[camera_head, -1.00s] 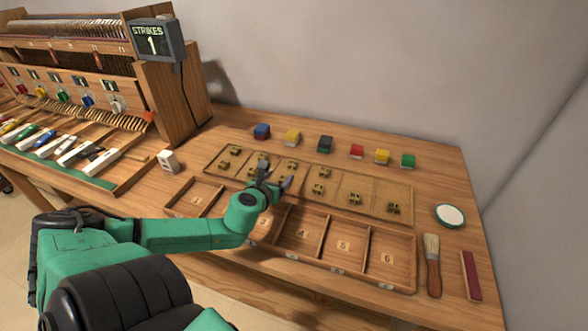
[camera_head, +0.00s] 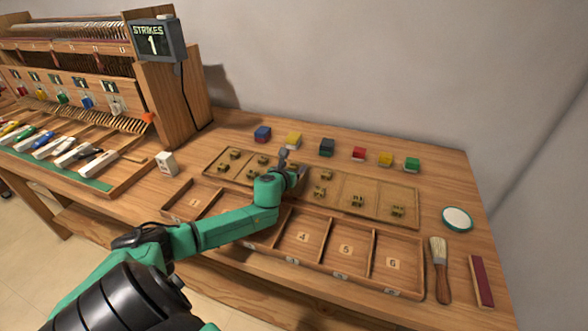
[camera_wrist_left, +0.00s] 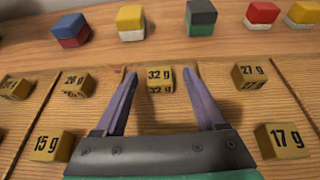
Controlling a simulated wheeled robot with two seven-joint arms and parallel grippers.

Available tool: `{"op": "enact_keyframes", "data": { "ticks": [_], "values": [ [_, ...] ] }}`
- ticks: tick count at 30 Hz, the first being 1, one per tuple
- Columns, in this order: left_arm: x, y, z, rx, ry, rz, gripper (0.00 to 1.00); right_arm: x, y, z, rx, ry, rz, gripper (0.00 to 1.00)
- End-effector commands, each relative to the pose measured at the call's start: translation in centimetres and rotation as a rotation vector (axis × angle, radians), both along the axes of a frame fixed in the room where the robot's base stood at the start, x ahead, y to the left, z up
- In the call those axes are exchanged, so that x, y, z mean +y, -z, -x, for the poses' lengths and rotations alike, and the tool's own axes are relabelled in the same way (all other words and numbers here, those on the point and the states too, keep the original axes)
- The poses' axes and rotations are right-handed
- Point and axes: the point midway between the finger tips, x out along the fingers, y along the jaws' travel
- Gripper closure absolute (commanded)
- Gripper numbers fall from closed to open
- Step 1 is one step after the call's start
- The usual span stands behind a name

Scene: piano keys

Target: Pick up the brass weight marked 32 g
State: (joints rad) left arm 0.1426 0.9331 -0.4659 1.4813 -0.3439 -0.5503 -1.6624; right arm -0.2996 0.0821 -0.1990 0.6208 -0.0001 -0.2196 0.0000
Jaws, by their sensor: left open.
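The brass weight marked 32 g (camera_wrist_left: 159,79) shows in the left wrist view, centred between the fingers of my left gripper (camera_wrist_left: 161,70). The fingers are open, one on each side of it, and do not appear to touch it. In the head view my left gripper (camera_head: 291,163) is over the middle of the weight tray (camera_head: 379,183), and the gripper hides the 32 g weight there. My right gripper is in neither view.
Neighbouring brass weights are marked 27 g (camera_wrist_left: 250,76), 17 g (camera_wrist_left: 282,141), 15 g (camera_wrist_left: 52,144) and 26 g (camera_wrist_left: 75,82). Coloured blocks (camera_head: 327,147) line the back. A numbered, empty compartment box (camera_head: 347,247) lies in front; a brush (camera_head: 440,268) is at right.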

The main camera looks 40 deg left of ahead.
Motion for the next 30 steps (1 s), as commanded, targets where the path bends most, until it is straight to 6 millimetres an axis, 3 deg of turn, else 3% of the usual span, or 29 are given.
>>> {"op": "enact_keyframes", "data": {
  "ticks": [3, 8, 9, 17, 22, 26, 30],
  "values": [
    [0.0, 0.0, 0.0, 0.000, 0.000, 0.000, 0.31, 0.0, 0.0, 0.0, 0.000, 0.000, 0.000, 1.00],
    [0.0, 0.0, 0.1, 0.000, -0.001, 0.000, 0.93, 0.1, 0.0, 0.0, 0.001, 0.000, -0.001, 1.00],
    [0.0, 0.0, 0.1, 0.000, -0.001, 0.000, 1.00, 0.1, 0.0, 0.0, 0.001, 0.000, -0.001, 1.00],
    [0.0, -0.1, 0.1, 0.000, -0.001, 0.000, 1.00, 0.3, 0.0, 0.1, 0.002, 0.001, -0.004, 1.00],
    [0.1, -1.6, 0.0, -0.002, -0.001, -0.002, 1.00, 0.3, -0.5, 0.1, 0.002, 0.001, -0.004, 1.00],
    [0.0, -4.5, 0.0, -0.004, 0.001, -0.004, 1.00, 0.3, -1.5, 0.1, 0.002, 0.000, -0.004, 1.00],
    [0.1, -9.7, 0.0, -0.005, 0.002, -0.007, 1.00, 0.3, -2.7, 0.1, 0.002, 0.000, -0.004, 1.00]
  ]
}}
